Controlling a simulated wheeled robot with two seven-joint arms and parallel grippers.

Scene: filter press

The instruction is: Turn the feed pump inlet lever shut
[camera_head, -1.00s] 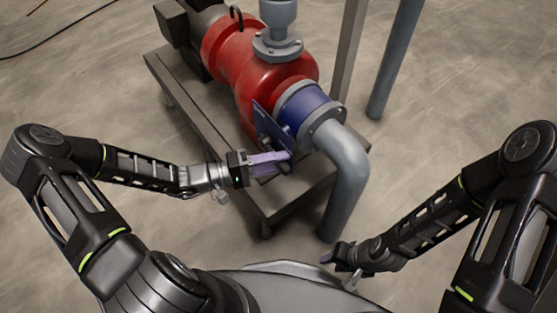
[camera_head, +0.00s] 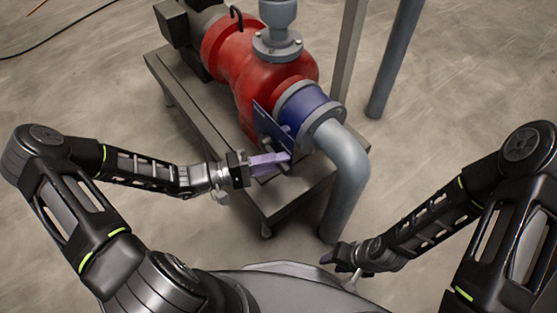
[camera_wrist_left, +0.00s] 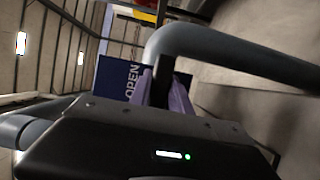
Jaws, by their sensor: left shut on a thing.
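The blue inlet valve (camera_head: 303,108) sits between the red pump (camera_head: 262,75) and the grey elbow pipe (camera_head: 345,160). A dark blue plate (camera_head: 267,121) stands at its near side; in the left wrist view the plate (camera_wrist_left: 112,78) reads OPEN. My left gripper (camera_head: 280,160) reaches in from the left, just below the plate. Its purple fingers are shut on the dark lever (camera_wrist_left: 160,80), which shows between them in the left wrist view. The fingers hide most of the lever in the head view. My right gripper (camera_head: 330,258) is low at centre right, away from the valve; its jaws are unclear.
The pump stands on a grey metal base frame (camera_head: 180,85) with its edge under my left gripper. The elbow pipe drops to the floor just right of the lever. Upright posts (camera_head: 394,60) stand behind. The floor to the right is clear.

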